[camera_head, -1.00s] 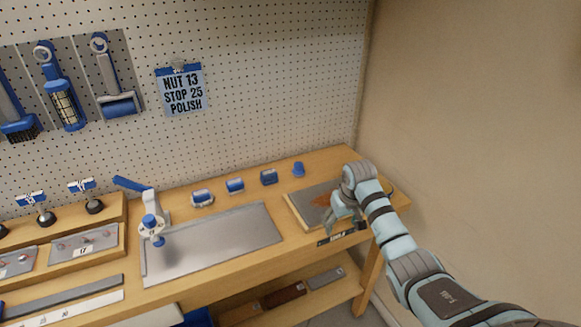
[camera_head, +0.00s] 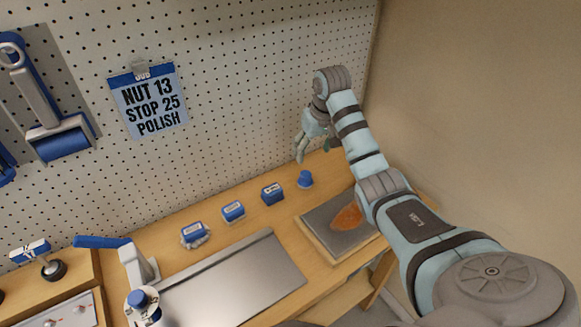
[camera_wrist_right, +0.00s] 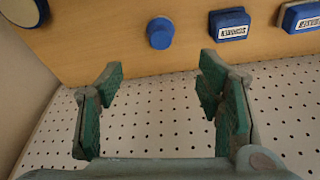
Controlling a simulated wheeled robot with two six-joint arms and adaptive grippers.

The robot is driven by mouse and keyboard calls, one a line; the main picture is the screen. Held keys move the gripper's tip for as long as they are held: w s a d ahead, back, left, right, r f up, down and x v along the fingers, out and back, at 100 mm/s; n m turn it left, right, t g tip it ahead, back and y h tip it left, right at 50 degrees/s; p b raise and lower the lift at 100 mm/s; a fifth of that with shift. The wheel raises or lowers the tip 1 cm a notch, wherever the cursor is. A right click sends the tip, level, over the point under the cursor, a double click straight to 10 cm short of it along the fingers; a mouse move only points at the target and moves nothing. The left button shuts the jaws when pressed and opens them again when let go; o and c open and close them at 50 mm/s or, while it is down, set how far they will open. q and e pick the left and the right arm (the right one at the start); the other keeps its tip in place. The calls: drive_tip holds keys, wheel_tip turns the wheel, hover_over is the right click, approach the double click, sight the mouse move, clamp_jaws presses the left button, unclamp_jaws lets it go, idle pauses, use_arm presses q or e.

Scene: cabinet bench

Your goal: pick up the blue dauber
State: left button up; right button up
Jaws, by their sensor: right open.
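The blue dauber (camera_head: 305,179) is a small blue knob standing at the back of the bench, at the right end of a row of blue blocks. In the right wrist view the dauber (camera_wrist_right: 160,33) shows as a round blue top, ahead of the fingertips and between their lines. My right gripper (camera_head: 313,150) is above and just behind the dauber, near the pegboard. Its fingers are apart with nothing between them, as the right wrist view (camera_wrist_right: 162,75) also shows. It does not touch the dauber. My left gripper is in no view.
Labelled blue blocks (camera_head: 272,194) stand left of the dauber. A framed board with an orange patch (camera_head: 318,244) lies in front of it. A metal plate (camera_head: 235,285) and a blue-handled press (camera_head: 135,262) are further left. The pegboard (camera_head: 240,90) closes off the back.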

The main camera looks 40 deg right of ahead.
drive_tip(key=b, duration=0.1)
hover_over(306, 174)
drive_tip(key=s, duration=0.2)
drive_tip(key=f, duration=0.7)
drive_tip(key=shift+w+a+f, duration=0.15)
drive_tip(key=shift+a, duration=0.05)
drive_tip(key=b+x, duration=0.1)
drive_tip(key=x, duration=0.2)
drive_tip(key=b+x, duration=0.1)
drive_tip(key=x, duration=0.2)
drive_tip(key=shift+w+f, duration=0.1)
drive_tip(key=shift+w, duration=0.15)
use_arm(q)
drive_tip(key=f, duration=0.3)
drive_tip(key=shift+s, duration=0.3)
use_arm(e)
drive_tip(key=shift+d, duration=0.1)
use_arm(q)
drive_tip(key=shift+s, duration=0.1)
use_arm(e)
drive_tip(key=shift+s, duration=0.1)
drive_tip(key=c, duration=1.2)
